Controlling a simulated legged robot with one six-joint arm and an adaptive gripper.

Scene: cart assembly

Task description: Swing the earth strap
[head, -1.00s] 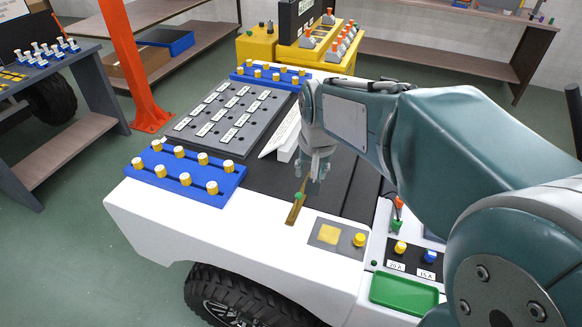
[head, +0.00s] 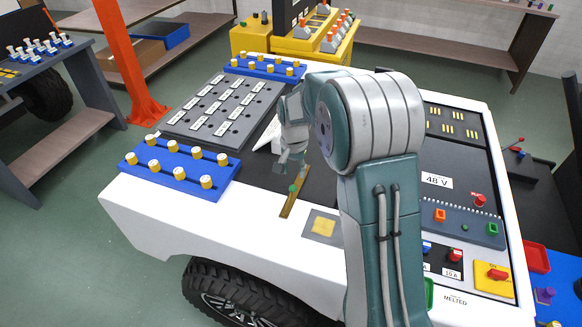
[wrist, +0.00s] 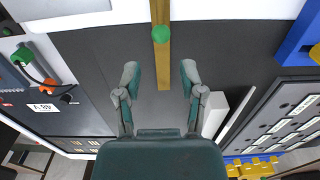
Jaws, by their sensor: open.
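The earth strap is a flat brass bar (head: 288,207) with a green knob (head: 292,188). It lies from the white front edge of the cart onto the dark deck. In the wrist view the bar (wrist: 159,65) runs down from the top edge, with the green knob (wrist: 161,34) on it. My gripper (head: 290,165) is open and empty above the strap's far end. In the wrist view the two fingers of my gripper (wrist: 160,73) stand on either side of the bar's free end, apart from it. Their height above it is unclear.
A blue rack with yellow-topped pegs (head: 178,168) stands left of the strap. A grey panel with labelled cells (head: 222,108) lies behind it. A white wedge-shaped piece (head: 265,140) is close to my gripper. A yellow pad (head: 323,227) sits to the strap's right.

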